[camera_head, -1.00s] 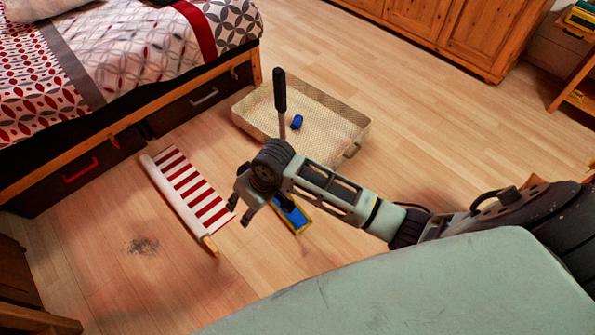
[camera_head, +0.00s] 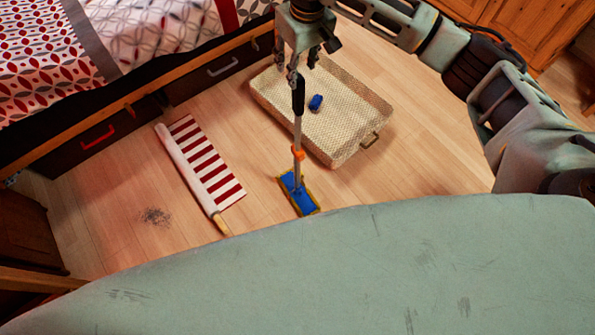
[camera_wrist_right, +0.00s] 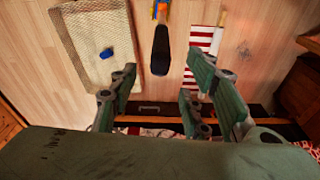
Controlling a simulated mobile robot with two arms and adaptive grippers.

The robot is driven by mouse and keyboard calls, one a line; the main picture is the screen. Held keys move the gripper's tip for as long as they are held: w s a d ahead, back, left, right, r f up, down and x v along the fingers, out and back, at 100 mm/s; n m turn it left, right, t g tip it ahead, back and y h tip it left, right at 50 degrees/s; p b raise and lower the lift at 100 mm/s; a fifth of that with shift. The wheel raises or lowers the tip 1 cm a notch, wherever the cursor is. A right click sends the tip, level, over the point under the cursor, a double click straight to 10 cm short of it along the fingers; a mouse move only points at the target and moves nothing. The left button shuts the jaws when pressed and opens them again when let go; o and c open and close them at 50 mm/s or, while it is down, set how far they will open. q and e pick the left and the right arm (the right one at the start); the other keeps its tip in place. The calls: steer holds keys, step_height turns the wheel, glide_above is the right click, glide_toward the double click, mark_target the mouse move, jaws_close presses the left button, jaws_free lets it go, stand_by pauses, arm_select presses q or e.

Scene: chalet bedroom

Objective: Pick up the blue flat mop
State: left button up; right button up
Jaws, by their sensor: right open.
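The blue flat mop (camera_head: 297,190) stands on the wooden floor with its handle upright. Its blue head has a yellow edge, its pole is grey with an orange joint, and its grip is black. My right gripper (camera_head: 301,66) is open above the black grip's top. In the right wrist view the mop's black grip (camera_wrist_right: 160,50) shows beyond the spread fingers (camera_wrist_right: 158,92), roughly in line with the gap between them. I cannot tell whether the fingers touch it. My left gripper is not in view.
A beige woven tray (camera_head: 365,140) with a small blue object (camera_head: 316,102) lies right of the mop. A red-and-white striped roll (camera_head: 205,165) lies left. A bed (camera_head: 130,110) with drawers stands behind. A dark smudge (camera_head: 156,216) marks the floor.

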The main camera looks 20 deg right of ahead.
mark_target(299, 77)
steer(key=shift+w+f, duration=0.3)
steer(key=shift+f, duration=0.2)
steer(key=shift+s+f, duration=0.2)
steer(key=shift+f, duration=0.3)
steer(key=shift+s+f, duration=0.2)
steer(key=shift+f, duration=0.3)
steer(key=f, duration=0.4)
steer(key=shift+w+f, duration=0.25)
steer(key=shift+w, duration=0.05)
jaws_close()
steer(key=shift+w+r, duration=0.1)
steer(key=shift+r, duration=0.05)
